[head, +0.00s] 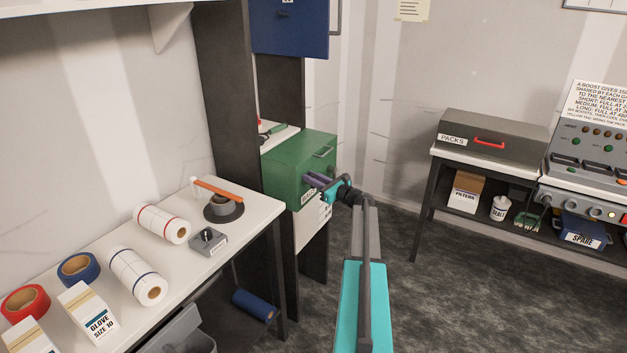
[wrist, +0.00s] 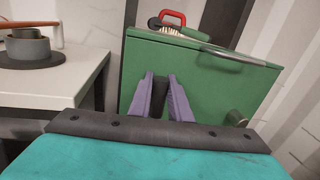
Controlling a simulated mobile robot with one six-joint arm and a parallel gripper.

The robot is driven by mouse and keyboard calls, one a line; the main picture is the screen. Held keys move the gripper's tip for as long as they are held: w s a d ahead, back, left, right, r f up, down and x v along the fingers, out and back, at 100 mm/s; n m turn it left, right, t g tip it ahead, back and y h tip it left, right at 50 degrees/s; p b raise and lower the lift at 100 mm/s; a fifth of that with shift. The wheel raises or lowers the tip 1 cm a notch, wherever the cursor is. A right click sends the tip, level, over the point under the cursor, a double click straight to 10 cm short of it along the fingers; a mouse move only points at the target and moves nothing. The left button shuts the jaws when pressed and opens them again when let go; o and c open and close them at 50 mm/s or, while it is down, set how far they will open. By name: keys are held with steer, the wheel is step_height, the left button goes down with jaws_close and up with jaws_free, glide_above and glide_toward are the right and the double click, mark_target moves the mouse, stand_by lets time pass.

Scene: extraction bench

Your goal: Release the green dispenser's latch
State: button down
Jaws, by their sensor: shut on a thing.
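The green dispenser (head: 283,158) is a box mounted on the dark shelf frame at the centre of the head view. Its front fills much of the wrist view (wrist: 215,85), with a grey bar handle (wrist: 235,57) near the top edge. My gripper (head: 316,180) is at this front, left of the handle's middle. In the wrist view, its two purple fingers (wrist: 162,98) are shut on a narrow dark piece (wrist: 159,97), which appears to be the latch. A greyish knob (wrist: 237,118) sits at the front's lower right, apart from the fingers.
A blue cabinet (head: 290,25) hangs above the dispenser. A white bench (head: 110,250) with tape rolls, white rolls and boxes stands at the left. The floor (head: 430,310) at the right is clear.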

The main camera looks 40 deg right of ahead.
steer(key=shift+s+f+b, duration=0.1)
steer(key=shift+f+b, duration=0.15)
steer(key=shift+b, duration=0.1)
steer(key=n+b, duration=0.1)
steer(key=b, duration=0.2)
steer(key=n+b, duration=0.2)
steer(key=b, duration=0.2)
steer(key=n+b, duration=0.2)
steer(key=b, duration=0.1)
steer(key=shift+s+a+f+t+y, duration=0.15)
steer(key=shift+a+f+t+y, duration=0.15)
steer(key=shift+a+t+y, duration=0.1)
steer(key=n+b, duration=0.4)
steer(key=b, duration=0.1)
steer(key=f+n+y+b, duration=0.1)
steer(key=n+b, duration=0.3)
steer(key=b, duration=0.2)
steer(key=a+n+y+b, duration=0.1)
steer(key=n+b, duration=0.2)
steer(key=b, duration=0.3)
steer(key=shift+s+a+f+n+t, duration=0.1)
steer(key=shift+s+f+n+t, duration=0.05)
steer(key=shift+f+n+t, duration=0.25)
steer(key=n+y+b, duration=0.1)
steer(key=n+b, duration=0.1)
steer(key=shift+n+b, duration=0.3)
steer(key=c, duration=1.9)
jaws_free()
